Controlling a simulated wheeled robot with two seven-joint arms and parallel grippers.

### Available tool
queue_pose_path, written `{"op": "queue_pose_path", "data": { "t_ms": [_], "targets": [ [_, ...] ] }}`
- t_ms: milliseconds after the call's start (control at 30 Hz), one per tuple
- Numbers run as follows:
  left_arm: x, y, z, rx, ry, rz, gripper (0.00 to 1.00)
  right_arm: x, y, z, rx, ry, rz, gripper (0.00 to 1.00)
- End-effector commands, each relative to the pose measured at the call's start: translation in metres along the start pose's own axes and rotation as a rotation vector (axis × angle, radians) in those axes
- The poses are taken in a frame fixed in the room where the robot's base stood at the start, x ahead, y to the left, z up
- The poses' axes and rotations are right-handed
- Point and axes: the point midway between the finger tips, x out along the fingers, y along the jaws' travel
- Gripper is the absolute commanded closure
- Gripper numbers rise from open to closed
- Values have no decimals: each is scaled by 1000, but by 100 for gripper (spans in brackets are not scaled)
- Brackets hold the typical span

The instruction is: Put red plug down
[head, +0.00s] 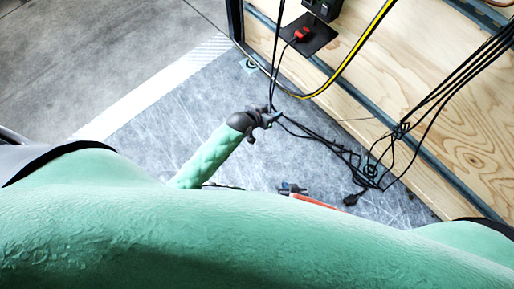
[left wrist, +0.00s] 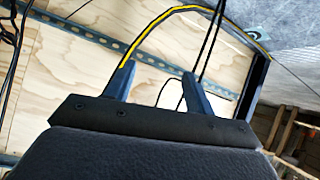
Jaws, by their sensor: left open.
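A small red plug (head: 301,34) lies on a dark plate (head: 312,42) by the plywood wall, near the top of the head view. Black cables run beside it. My left gripper (head: 264,124) is well below and left of the red plug, near hanging black cables. In the left wrist view my left gripper (left wrist: 158,82) has its two fingers apart, with no object seen between them. What looks like my right gripper (head: 292,188) shows small above my green body, beside an orange-red strip (head: 315,202). Its jaws are too small to read.
A plywood wall (head: 440,110) with metal rails stands on the right. A yellow-black cable (head: 362,47) arcs down in front of it. Black cables (head: 335,147) hang and tangle low by the wall. The grey floor (head: 120,40) at the upper left is clear.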

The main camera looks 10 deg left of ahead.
Motion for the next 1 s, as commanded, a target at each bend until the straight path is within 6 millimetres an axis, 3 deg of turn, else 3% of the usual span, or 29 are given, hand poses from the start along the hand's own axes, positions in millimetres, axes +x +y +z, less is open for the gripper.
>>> {"op": "queue_pose_path", "data": {
  "t_ms": [33, 300, 500, 700, 1000],
  "targets": [
    [-5, 8, 27, -24, -22, -7, 46, -1, 0, 2, 1, -2, 0, 100],
    [-42, 46, 151, -113, -130, -62, 46, 0, 0, 0, 0, 0, 0, 100],
    [-73, 70, 220, -158, -198, -98, 46, 2, 1, -7, -3, 9, 0, 100],
    [-88, 81, 248, -174, -227, -113, 46, 3, 2, -13, -5, 16, 0, 100],
    [-88, 81, 249, -174, -229, -114, 46, 2, 1, -9, -3, 11, 0, 100]
  ]
}}
